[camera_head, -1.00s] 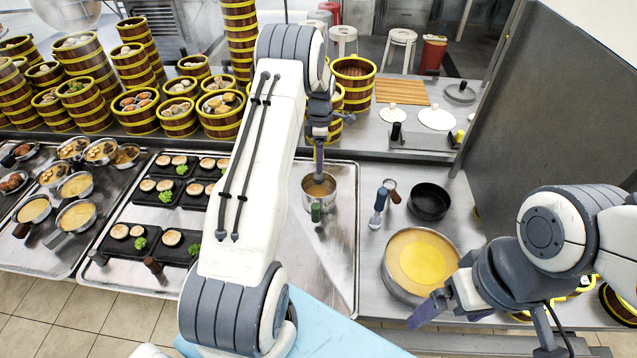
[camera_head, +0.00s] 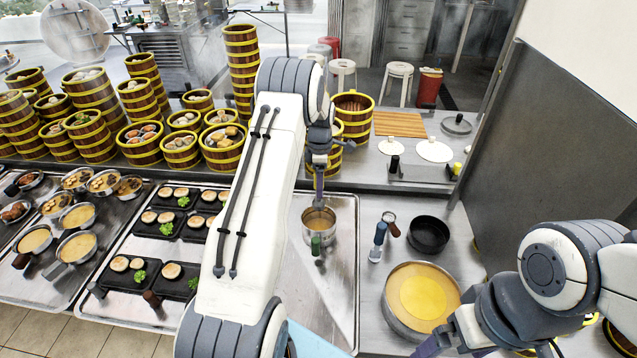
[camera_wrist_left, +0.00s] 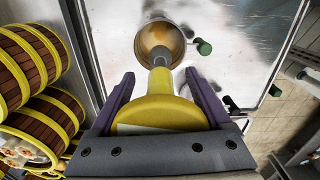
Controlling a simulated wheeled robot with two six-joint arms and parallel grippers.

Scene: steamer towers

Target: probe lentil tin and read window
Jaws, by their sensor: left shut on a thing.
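The lentil tin (camera_head: 329,229) is a small metal pot with orange-brown contents and a green handle, standing on the steel counter. It also shows in the left wrist view (camera_wrist_left: 177,36). My left gripper (camera_head: 319,160) is above it, fingers pointing down. In the left wrist view its purple fingers (camera_wrist_left: 160,100) are shut on a yellow probe (camera_wrist_left: 160,112). The probe's grey lower part points into the tin; whether its tip touches the contents is hard to tell. A pale window strip shows on the probe, with no legible reading. My right gripper (camera_head: 437,343) is partly cut off at the bottom.
A wide pan of yellow liquid (camera_head: 388,318) and a black bowl (camera_head: 428,247) stand right of the tin. Trays of black plates (camera_head: 122,277) lie left. Bamboo steamer towers (camera_head: 240,65) line the back shelf. A grey panel (camera_head: 545,130) bounds the right side.

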